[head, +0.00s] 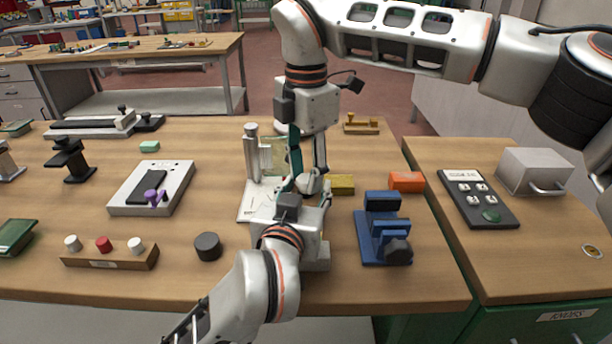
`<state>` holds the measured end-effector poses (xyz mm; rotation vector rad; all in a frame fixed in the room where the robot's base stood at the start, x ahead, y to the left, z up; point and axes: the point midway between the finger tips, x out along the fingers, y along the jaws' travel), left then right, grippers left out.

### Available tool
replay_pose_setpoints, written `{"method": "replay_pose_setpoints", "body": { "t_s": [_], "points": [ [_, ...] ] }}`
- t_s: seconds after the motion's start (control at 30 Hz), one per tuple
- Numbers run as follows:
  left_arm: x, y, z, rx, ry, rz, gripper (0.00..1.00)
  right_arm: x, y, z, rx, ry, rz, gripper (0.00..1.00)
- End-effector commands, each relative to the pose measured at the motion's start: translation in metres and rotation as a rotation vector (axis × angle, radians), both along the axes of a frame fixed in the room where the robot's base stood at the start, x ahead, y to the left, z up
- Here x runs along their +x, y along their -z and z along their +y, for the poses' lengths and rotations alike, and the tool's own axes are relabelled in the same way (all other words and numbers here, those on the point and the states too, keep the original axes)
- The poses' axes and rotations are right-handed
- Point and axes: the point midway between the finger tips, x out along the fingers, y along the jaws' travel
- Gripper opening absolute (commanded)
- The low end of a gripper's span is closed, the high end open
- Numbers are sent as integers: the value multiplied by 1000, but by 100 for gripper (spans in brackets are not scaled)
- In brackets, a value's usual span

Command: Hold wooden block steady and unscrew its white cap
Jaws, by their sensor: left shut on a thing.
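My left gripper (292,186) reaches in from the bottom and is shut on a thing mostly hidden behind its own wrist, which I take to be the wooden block. A small whitish rounded piece (311,184), apparently the white cap, shows just beyond it. My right gripper (308,176) comes down from above, its fingers around or just beside this piece. Whether they touch it I cannot tell.
A white sheet and grey post fixture (252,155) stand just left of the grippers. A black puck (208,246) and a wooden knob strip (110,257) are front left.

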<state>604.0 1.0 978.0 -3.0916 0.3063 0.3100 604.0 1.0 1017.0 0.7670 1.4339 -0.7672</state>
Motion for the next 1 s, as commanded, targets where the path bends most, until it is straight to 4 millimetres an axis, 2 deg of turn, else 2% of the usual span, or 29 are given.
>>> {"method": "replay_pose_setpoints", "body": {
  "t_s": [0.23, 0.5, 0.53, 0.57, 0.6, 1.0],
  "points": [
    [0, 1, 1, 1, -2, 3, 0, 1, -32, -1, -1, 5, -3, 41],
    [0, 1, 0, 1, -1, 3, 0, 0, -36, 0, -1, 2, -1, 41],
    [0, 1, 0, 1, -1, 3, 50, 0, -36, 0, -1, 2, -1, 41],
    [0, 1, 0, 1, -1, 3, 58, 0, -36, 0, -1, 2, -1, 41],
    [0, 1, 0, 1, -1, 3, 62, 0, -36, 0, -1, 2, -1, 41],
    [-4, -1, 1, 0, 0, 0, 62, 0, -36, 0, -1, 2, -1, 41]
  ]
}}
